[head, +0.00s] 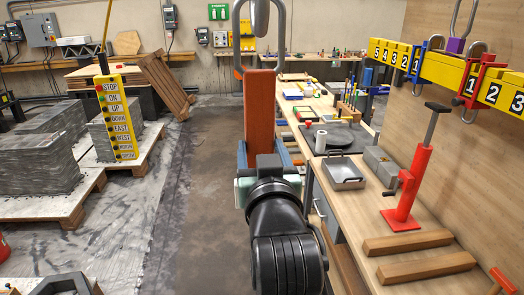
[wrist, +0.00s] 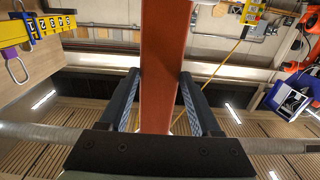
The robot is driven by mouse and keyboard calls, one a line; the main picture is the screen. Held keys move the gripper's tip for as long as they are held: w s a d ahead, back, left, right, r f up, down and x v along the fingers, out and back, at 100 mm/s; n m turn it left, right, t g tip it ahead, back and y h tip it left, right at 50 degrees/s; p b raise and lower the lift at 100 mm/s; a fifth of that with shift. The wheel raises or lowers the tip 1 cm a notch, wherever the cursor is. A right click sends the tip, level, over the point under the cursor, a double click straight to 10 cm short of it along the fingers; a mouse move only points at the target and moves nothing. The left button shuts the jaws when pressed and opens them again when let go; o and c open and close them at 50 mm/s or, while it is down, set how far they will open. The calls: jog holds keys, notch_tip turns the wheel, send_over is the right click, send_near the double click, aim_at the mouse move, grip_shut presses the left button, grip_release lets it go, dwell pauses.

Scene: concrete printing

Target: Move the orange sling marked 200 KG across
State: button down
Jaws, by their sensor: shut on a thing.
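The orange sling (head: 260,105) stands upright as a wide flat band in the middle of the head view. No weight marking is readable on it. My gripper (head: 260,150) is shut on its lower part. In the wrist view the sling (wrist: 165,50) runs up between the two dark fingers of my gripper (wrist: 159,80). A grey metal loop (head: 236,30) shows at the sling's top end; I cannot tell whether they are joined. A yellow numbered beam (head: 452,72) hangs at the right, with a blue bracket (head: 417,62) and a red bracket (head: 470,85).
A long wooden workbench (head: 350,215) at the right carries a red stand (head: 408,190), a metal tray (head: 344,172) and timber strips. A yellow push-button pendant (head: 118,125) hangs at the left beside grey blocks (head: 38,165) on pallets. The floor between is clear.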

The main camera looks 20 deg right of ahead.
jog(key=shift+w+d+f+b, duration=0.1)
jog(key=shift+w+f+b, duration=0.05)
jog(key=shift+f+b, duration=0.4)
jog(key=shift+w+f+b, duration=0.15)
jog(key=shift+f+b, duration=0.15)
jog(key=shift+f, duration=0.35)
jog(key=shift+c, duration=0.6)
grip_release()
jog(key=shift+o, duration=0.5)
jog(key=v, duration=1.3)
